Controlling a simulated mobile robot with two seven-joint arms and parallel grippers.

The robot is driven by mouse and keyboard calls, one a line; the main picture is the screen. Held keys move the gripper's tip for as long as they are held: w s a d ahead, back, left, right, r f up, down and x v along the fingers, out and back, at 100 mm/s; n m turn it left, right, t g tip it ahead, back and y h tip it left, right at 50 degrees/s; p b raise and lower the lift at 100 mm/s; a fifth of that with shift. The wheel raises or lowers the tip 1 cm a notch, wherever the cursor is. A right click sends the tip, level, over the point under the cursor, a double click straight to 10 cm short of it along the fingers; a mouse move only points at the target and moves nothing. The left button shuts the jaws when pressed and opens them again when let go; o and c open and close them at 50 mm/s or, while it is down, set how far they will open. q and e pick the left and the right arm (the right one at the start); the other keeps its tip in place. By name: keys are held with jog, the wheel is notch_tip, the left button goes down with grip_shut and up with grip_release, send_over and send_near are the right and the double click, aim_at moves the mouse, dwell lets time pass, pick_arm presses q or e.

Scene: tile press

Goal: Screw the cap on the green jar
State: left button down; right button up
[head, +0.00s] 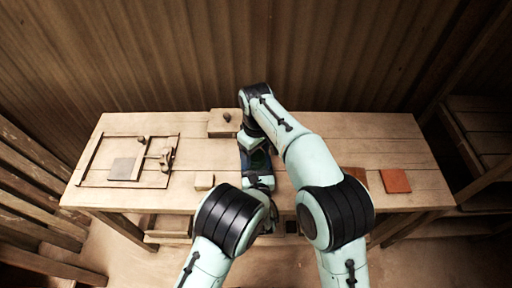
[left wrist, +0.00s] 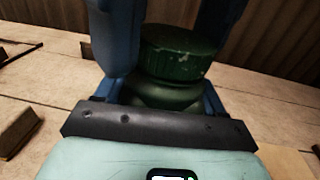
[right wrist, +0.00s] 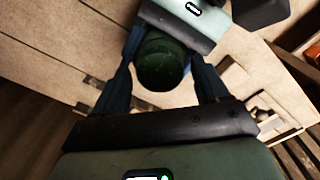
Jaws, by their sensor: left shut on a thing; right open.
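The green jar (left wrist: 165,95) stands upright between the fingers of my left gripper (left wrist: 160,90), which is shut on its body. The dark green ridged cap (left wrist: 180,50) sits on top of the jar; how far it is threaded cannot be told. In the right wrist view the cap (right wrist: 160,65) shows from above, between the spread fingers of my right gripper (right wrist: 160,80). The right gripper is open, one finger on each side of the cap. In the head view the arms largely hide the jar (head: 258,159).
On the wooden table (head: 200,155), a frame with a lever (head: 166,158) and a grey tile (head: 122,168) lies at left. A small wooden block (head: 204,181) is left of the grippers. A knobbed wooden block (head: 224,129) stands behind. An orange tile (head: 395,181) lies at right.

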jog(key=shift+c, duration=0.3)
jog(key=c, duration=1)
jog(key=shift+c, duration=0.2)
jog(key=o, duration=1.2)
jog(key=shift+o, duration=0.2)
jog(key=shift+r, duration=0.1)
notch_tip(320, 180, up, 12)
pick_arm(q)
jog(key=shift+c, duration=0.2)
grip_release()
